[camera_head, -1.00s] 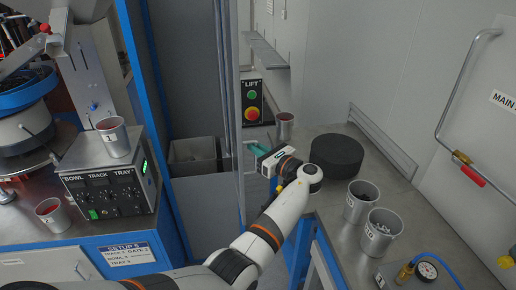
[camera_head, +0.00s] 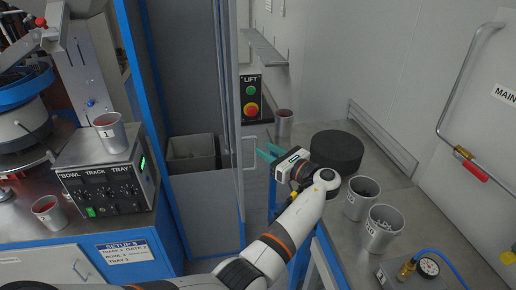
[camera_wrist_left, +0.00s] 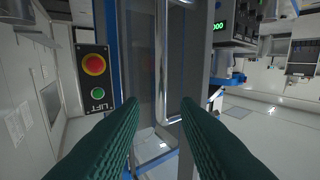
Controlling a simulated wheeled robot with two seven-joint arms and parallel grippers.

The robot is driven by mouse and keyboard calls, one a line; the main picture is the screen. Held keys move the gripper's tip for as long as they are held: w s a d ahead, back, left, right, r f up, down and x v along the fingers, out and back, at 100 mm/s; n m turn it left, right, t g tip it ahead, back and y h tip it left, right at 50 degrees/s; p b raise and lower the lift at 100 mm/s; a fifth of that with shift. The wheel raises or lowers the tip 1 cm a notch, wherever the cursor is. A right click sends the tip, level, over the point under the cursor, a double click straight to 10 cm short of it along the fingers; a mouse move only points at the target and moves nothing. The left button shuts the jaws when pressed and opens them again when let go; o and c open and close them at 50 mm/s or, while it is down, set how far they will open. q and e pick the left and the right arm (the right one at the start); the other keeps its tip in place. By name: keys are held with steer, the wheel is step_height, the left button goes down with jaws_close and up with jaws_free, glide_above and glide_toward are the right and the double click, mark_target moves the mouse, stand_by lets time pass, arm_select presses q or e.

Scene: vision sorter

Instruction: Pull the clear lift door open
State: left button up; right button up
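The clear lift door (camera_head: 237,205) stands upright at the front of the lift, in the middle of the head view. Its pale bar handle (camera_head: 255,153) sticks out at its right side. In the left wrist view the handle (camera_wrist_left: 163,65) runs vertically ahead, lined up with the gap between my fingers. My left gripper (camera_head: 264,153) is open and empty, with its green fingers pointing left at the handle, apparently just short of it. The two dark green fingers (camera_wrist_left: 161,125) are spread apart in the wrist view. My right gripper is not in view.
The LIFT button panel (camera_head: 251,98) is behind the handle. A grey bin (camera_head: 193,147) sits inside the lift. Metal cups (camera_head: 362,205) and a black round block (camera_head: 336,149) stand on the right bench (camera_head: 345,245). The control box (camera_head: 105,190) is left of the lift.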

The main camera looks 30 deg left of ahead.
arm_select(q)
steer(key=b+v, duration=0.1)
steer(key=v, duration=0.5)
steer(key=shift+d, duration=0.3)
steer(key=shift+s+f, duration=0.1)
